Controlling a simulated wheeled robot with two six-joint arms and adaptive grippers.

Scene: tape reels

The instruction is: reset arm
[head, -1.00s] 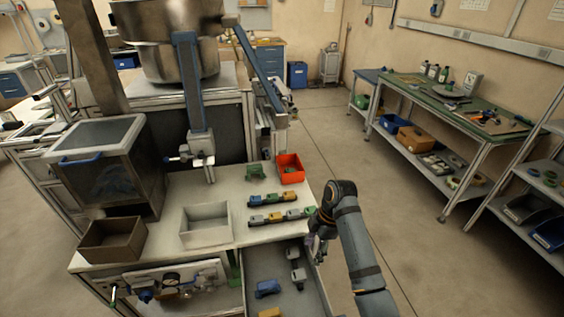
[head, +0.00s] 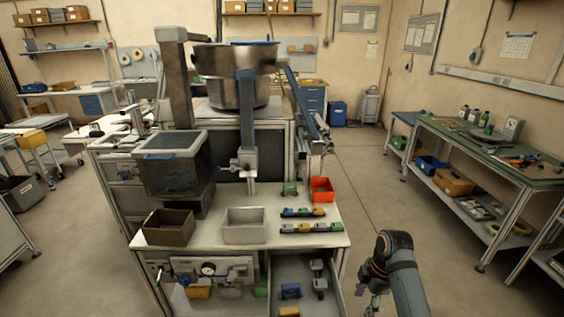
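My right arm comes in from the bottom right. Its gripper (head: 375,288) hangs low beside the right edge of the open drawer (head: 337,291), over the floor and apart from the worktable (head: 205,231). The gripper is small and partly covered by the wrist, so its fingers are hard to make out. Nothing clearly shows in it. My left gripper is not in view.
On the worktable stand a brown box (head: 168,238), a light grey box (head: 244,235), a red bin (head: 321,196) and two rows of coloured pieces (head: 303,212). The drawer holds several loose pieces. A green-topped bench (head: 490,150) stands right; floor between is clear.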

